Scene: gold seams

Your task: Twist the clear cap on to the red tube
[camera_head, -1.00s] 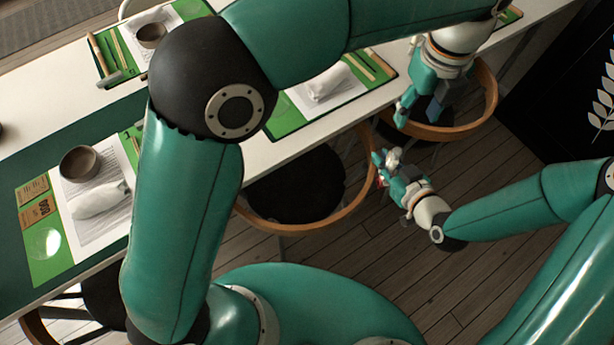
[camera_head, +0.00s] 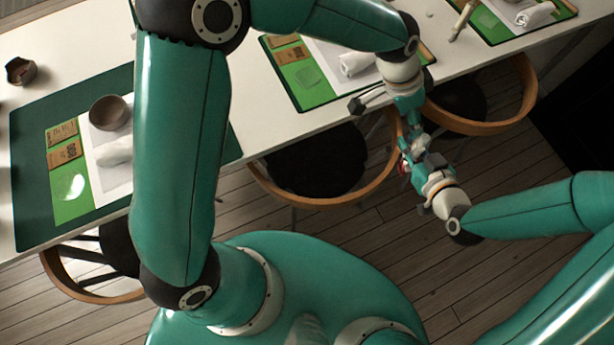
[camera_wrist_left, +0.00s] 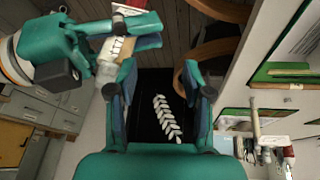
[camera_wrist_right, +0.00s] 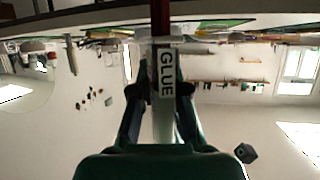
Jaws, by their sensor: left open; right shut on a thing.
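My right gripper (camera_wrist_right: 160,85) is shut on the tube (camera_wrist_right: 165,75), which has a pale label reading GLUE and a dark red part at its far end. A red spot of it shows in the head view (camera_head: 403,168). My left gripper (camera_wrist_left: 160,75) is open and empty. In the left wrist view the right gripper (camera_wrist_left: 135,45) and the tube (camera_wrist_left: 106,68) are at upper left, beside the left gripper's left finger, and the tube's pale end points down. In the head view both grippers are close together over the floor. I cannot make out a separate clear cap.
A long white table (camera_head: 215,95) with place mats runs across the back. A dark bowl (camera_head: 110,113) and a folded white cloth (camera_head: 115,152) lie on the left mat. Wooden-rimmed chairs (camera_head: 490,125) stand at the table's near edge. The floor in front is clear.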

